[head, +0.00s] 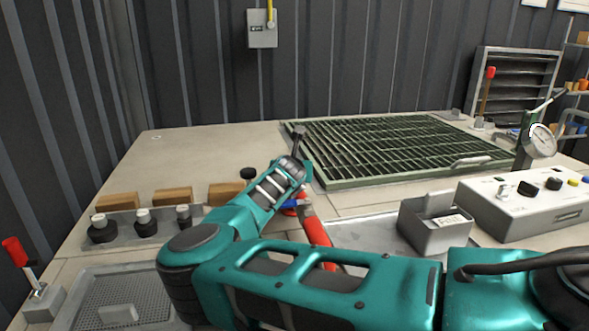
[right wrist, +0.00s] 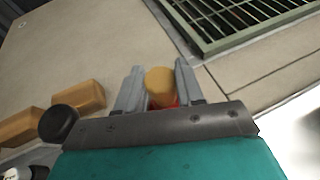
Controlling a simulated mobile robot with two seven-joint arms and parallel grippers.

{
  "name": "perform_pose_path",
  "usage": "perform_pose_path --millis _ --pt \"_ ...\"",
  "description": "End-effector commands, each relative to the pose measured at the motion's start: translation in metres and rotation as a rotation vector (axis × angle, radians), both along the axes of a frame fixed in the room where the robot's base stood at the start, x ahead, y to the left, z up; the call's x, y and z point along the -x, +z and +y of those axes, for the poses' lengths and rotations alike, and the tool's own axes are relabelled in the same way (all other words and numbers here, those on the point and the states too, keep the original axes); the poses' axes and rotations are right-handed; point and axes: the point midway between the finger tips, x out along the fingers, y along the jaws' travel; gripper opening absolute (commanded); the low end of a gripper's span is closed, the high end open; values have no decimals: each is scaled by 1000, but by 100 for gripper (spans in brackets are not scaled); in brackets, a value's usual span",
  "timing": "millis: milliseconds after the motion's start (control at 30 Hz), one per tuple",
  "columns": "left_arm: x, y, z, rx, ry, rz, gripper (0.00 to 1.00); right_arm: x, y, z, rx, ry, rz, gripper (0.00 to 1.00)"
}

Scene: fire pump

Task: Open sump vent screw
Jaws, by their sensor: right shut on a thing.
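In the right wrist view, the two grey fingers of my right gripper (right wrist: 159,68) stand on either side of a short yellow-tan cylinder (right wrist: 160,84) with red beneath it. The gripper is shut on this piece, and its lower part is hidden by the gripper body. I cannot tell for certain that it is the sump vent screw. In the head view, my right arm reaches across the bench, with its gripper end (head: 298,142) beside the grating's left corner; the held piece is hidden there. My left gripper is not in view.
A green grating (head: 400,147) lies right of the gripper. A black knob (head: 248,174) and wooden blocks (head: 225,193) are to its left. A red-handled tool (head: 316,232) lies partly under my arm. A grey box (head: 434,234) and control panel (head: 530,205) stand at right. The back left is clear.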

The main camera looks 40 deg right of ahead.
Motion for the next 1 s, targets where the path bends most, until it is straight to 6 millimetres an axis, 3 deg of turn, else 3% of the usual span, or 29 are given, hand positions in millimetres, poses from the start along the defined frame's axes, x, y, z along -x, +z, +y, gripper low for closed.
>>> perform_pose_path --millis 233,667,1000 --pt "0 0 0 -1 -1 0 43 0 0 0 1 0 -1 5" --pt "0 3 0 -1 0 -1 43 0 2 -1 2 28 0 5" --pt "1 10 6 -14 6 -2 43 2 4 -3 5 184 -1 4"
